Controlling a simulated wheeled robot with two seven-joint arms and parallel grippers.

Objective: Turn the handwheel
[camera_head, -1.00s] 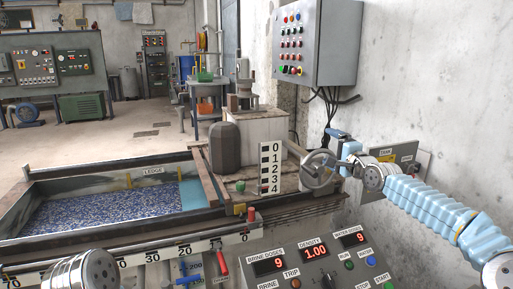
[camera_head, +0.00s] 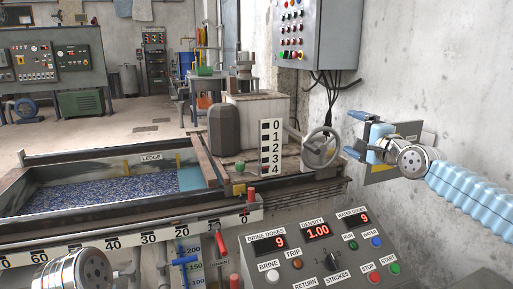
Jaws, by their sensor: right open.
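The grey spoked handwheel (camera_head: 321,148) stands at the right end of the trough, just right of the 0 to 4 scale board. My right gripper (camera_head: 352,133) is open and empty. Its blue fingers point left toward the wheel, one above the other. A small gap shows between the fingertips and the rim in this view; the distance in depth is hard to tell. Only a silver link of my left arm shows at the lower left, and my left gripper is out of view.
A control panel (camera_head: 291,238) with red displays reading 9, 1.00 and 9 stands below the wheel. A grey wall cabinet (camera_head: 318,35) with cables hangs above. The wall is close behind my right arm. The trough (camera_head: 100,214) holds blue granules.

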